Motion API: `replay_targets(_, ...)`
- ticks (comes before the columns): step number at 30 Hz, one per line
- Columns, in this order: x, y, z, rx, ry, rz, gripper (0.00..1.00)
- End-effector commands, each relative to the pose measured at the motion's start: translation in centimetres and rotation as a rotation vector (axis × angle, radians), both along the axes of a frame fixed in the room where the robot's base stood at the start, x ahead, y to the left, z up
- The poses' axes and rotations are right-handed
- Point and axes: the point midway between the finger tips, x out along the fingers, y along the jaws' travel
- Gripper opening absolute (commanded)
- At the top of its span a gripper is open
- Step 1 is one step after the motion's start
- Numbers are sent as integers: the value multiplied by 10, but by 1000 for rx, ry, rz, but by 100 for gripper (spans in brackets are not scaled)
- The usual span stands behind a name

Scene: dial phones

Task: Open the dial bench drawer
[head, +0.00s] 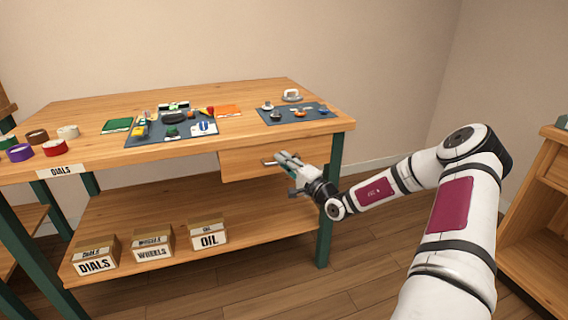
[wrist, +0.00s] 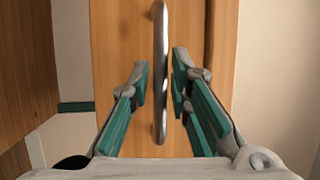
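The dial bench (head: 190,160) has a wooden drawer (head: 238,166) under the right part of its top. The drawer front (wrist: 115,30) fills the middle of the wrist view. Its metal bar handle (wrist: 160,70) stands upright in the wrist view, between the two green-padded fingers of my gripper (wrist: 160,88). The fingers are apart, with a gap on each side of the handle. In the head view my gripper (head: 283,166) is at the drawer front and hides part of the handle. I cannot tell for sure whether the drawer is fully shut.
The bench top holds dark mats (head: 172,132) with small parts, and tape rolls (head: 54,147) at the left. Labelled boxes (head: 152,245) stand on the lower shelf. A green leg (head: 328,200) is right of my gripper. Another wooden unit (head: 540,210) stands far right.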

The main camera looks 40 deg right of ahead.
Motion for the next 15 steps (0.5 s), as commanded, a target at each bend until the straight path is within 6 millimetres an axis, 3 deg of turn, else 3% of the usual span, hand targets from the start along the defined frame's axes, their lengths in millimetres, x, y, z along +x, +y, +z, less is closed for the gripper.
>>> replay_targets(1, 0, 0, 0, 0, 0, 0, 18)
replay_targets(3, 0, 0, 0, 0, 0, 0, 2)
replay_targets(4, 0, 0, 0, 0, 0, 0, 0)
replay_targets(15, -5, 1, 0, -1, 2, 0, 0)
